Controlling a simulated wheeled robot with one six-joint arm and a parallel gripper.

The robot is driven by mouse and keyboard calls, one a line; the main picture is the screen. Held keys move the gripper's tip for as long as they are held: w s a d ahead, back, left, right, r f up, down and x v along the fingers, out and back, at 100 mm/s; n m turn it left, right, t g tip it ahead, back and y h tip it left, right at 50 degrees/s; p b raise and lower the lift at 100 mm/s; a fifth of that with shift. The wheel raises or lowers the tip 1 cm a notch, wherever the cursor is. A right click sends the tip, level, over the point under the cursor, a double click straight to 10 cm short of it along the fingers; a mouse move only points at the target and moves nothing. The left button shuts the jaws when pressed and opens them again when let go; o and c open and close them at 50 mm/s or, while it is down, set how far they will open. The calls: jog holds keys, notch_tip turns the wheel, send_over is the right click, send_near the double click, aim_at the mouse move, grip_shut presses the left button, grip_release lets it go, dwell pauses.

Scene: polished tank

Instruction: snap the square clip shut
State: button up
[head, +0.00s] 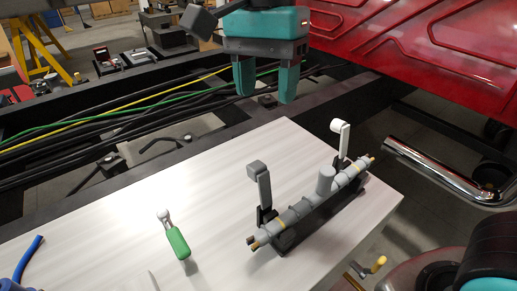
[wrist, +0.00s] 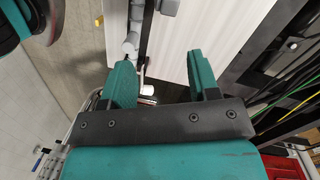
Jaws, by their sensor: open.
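The square clip (head: 258,180) is a grey lever with a blocky square head. It stands upright, open, at the near left end of a dark holder (head: 318,217) carrying a grey pipe (head: 298,211). A second clip (head: 341,140) with a white rounded head also stands upright at the far end. My gripper (head: 266,95) is open and empty, above and behind the table's far edge, apart from both clips. In the wrist view its two teal fingers (wrist: 163,78) are spread. A grey block there (wrist: 168,6) may be the square clip's head.
A green-handled tool (head: 176,241) lies on the white table (head: 215,185), left of the holder. A blue item (head: 28,258) is at the lower left. Cables (head: 110,118) and a dark frame run behind; a red panel (head: 440,45) is at upper right. The table's middle is clear.

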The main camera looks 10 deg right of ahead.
aim_at(259, 163)
jog(key=f+m+p, duration=0.1)
jog(key=f, duration=0.3)
jog(key=f+m, duration=0.2)
jog(key=f, duration=0.3)
jog(key=a+f+m+h+p, duration=0.1)
jog(key=f, duration=0.4)
jog(key=shift+s+f+m+p, duration=0.1)
jog(key=shift+s+m+p, duration=0.2)
jog(key=shift+s, duration=0.1)
grip_shut()
